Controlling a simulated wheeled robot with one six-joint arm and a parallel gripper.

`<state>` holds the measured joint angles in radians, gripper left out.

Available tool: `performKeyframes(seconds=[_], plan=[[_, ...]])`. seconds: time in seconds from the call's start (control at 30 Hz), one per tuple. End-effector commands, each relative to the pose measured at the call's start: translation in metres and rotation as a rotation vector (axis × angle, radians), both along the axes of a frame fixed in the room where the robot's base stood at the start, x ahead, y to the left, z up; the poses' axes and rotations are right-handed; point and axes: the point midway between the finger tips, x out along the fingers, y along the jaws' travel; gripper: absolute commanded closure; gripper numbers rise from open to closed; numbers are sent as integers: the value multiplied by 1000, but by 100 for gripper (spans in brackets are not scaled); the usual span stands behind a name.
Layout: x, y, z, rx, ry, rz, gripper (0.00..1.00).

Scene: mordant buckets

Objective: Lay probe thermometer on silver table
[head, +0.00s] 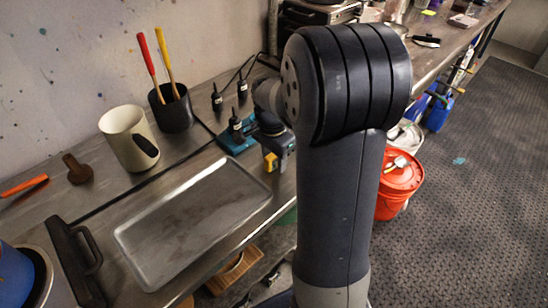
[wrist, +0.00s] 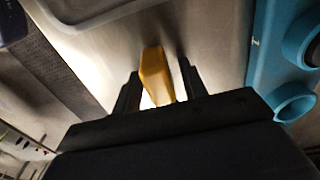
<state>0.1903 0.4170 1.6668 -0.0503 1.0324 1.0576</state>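A small yellow piece, apparently the probe thermometer (head: 270,162), shows just below my gripper (head: 279,150) in the head view. In the wrist view the yellow piece (wrist: 155,75) stands between the two dark fingers of my gripper (wrist: 160,78). A gap shows between it and the right finger; the left finger is very close to it. My gripper looks open around it. Its lower end is hidden. The silver table (head: 172,196) lies along the wall, and its bare metal also shows in the wrist view (wrist: 215,30).
A teal rack (head: 232,146) stands beside my gripper. A metal tray (head: 190,222) lies to the left. A cream mug (head: 122,142), black tool cup (head: 172,113) and wooden block (head: 76,172) stand behind. A red-lidded bucket (head: 396,182) is on the floor.

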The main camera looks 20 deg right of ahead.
Motion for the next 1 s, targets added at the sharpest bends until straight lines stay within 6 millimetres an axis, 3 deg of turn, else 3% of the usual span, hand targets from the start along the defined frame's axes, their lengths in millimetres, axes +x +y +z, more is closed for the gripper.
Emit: performKeyframes(seconds=[0.37, 0.8, 1.0], plan=[[0, 0, 5, 0, -1, 0, 53], [-1, 4, 84, -1, -4, 1, 53], [-1, 5, 105, 0, -2, 1, 53]])
